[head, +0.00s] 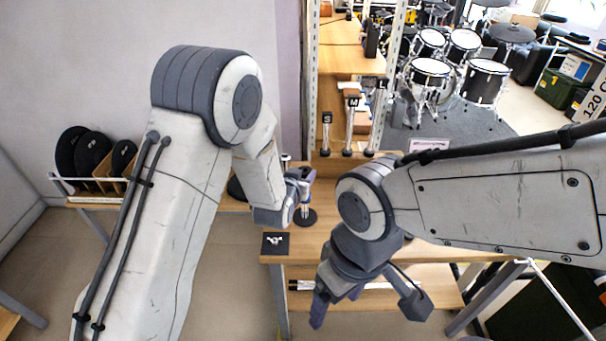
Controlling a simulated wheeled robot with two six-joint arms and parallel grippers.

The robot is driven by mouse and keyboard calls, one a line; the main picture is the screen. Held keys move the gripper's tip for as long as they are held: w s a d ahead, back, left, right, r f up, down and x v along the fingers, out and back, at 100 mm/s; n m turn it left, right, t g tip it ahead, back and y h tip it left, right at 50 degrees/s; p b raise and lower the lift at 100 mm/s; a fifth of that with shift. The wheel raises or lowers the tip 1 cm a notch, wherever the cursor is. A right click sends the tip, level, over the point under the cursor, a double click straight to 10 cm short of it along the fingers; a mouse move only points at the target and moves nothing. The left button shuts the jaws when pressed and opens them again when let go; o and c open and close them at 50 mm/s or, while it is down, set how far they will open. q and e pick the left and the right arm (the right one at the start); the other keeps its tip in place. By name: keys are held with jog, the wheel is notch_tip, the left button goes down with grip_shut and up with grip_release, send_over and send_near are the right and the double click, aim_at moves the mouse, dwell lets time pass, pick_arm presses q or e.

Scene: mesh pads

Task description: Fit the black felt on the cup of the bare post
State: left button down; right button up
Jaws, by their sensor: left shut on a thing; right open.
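My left gripper (304,188) is shut at the upright post (306,211), which stands on a round dark base on the wooden table. The post's top and its cup are mostly hidden by the gripper. Several round black felts (92,150) stand in a rack at the far left, in different sizes. Another dark round shape (236,188) is partly hidden behind my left arm. My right gripper (366,308) is open and empty, with its fingers spread in front of the table's front edge.
Three posts with lettered blocks (327,118) stand at the back of the table (335,235). A black square with a white mark (275,243) lies at its front left corner. A lower shelf (440,296) holds a dark and white bar. A drum kit (460,60) stands far behind.

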pick_arm(q)
notch_tip(320, 180, down, 6)
jog(key=b, duration=0.5)
jog(key=shift+f+b, duration=0.15)
jog(key=shift+b, duration=0.25)
jog(key=shift+c, duration=1.4)
grip_release()
jog(key=p+v, duration=0.5)
jog(key=v, duration=0.5)
jog(key=shift+s, duration=0.2)
